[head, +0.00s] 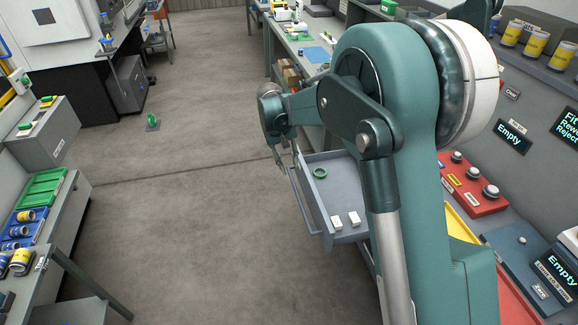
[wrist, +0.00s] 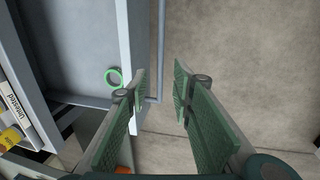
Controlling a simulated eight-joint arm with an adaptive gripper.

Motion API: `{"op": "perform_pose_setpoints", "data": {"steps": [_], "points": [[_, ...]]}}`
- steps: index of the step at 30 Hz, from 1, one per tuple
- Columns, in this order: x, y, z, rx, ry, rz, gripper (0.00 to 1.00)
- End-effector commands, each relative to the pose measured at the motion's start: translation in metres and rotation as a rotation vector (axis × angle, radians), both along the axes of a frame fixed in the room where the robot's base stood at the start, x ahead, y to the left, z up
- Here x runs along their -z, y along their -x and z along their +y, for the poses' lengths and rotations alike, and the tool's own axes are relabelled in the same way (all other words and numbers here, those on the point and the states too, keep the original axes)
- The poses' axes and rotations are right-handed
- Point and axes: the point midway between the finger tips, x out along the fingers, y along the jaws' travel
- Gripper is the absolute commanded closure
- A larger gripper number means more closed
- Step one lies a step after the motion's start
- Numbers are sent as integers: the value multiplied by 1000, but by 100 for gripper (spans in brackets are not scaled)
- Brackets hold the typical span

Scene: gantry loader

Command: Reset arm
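My gripper (head: 284,158) hangs above the front edge of an open grey drawer (head: 345,178). In the wrist view my gripper (wrist: 160,86) has its two green-padded fingers apart, with nothing between them. The drawer's front wall (wrist: 133,40) and handle bar (wrist: 161,45) lie beneath and just beyond the fingertips. A green ring (head: 320,172) lies in the drawer; it also shows in the wrist view (wrist: 121,73), left of the left finger.
My arm hides part of the bench on the right. A red button panel (head: 470,185) and a blue-grey box (head: 530,262) stand there. A side bench with green and blue trays (head: 40,188) is at left. The grey floor (head: 190,215) between is clear; a small green object (head: 152,122) stands farther back.

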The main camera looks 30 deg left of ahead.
Motion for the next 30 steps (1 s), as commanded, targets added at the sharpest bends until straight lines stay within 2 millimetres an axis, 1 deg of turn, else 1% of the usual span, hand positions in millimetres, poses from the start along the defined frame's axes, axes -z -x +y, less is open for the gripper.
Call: {"op": "perform_pose_setpoints", "data": {"steps": [14, 19, 23, 26, 30], "points": [[0, 0, 0, 0, 0, 0, 76], [-5, -2, -6, 5, -4, -2, 76], [-16, -6, -20, 17, -14, -7, 76], [-29, -11, -36, 31, -24, -12, 76], [-52, -17, -67, 55, -45, -22, 76]]}}
